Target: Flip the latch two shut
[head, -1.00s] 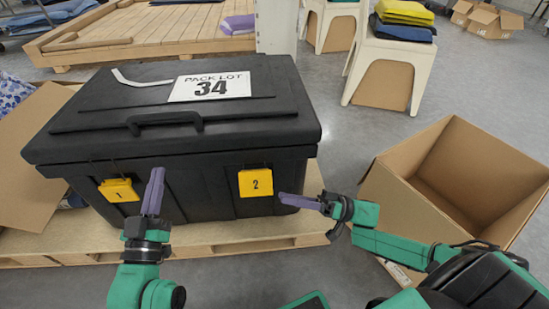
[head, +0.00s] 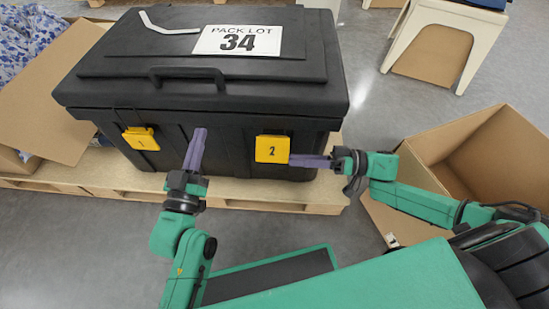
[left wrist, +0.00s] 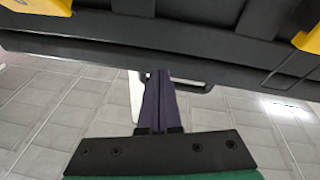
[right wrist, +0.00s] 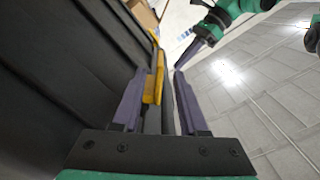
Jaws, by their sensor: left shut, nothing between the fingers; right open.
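Yellow latch two (head: 272,149), marked 2, is on the front of the black chest (head: 220,117), whose lid is down. Its plate faces forward; I cannot tell whether it is fastened. My right gripper (head: 292,160) is at the plate's right edge. In the right wrist view its fingers (right wrist: 160,72) are open, with the yellow plate (right wrist: 151,88) seen edge-on between them, close to the left finger. My left gripper (head: 200,132) is shut and empty in front of the chest, between the two latches. Its closed fingers show in the left wrist view (left wrist: 160,75).
Yellow latch one (head: 141,139) is on the chest's left front. The chest stands on a wooden pallet (head: 235,196). An open cardboard box (head: 490,160) stands at the right, near my right arm. A white stool (head: 432,40) is behind. Bare floor lies in front of the pallet.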

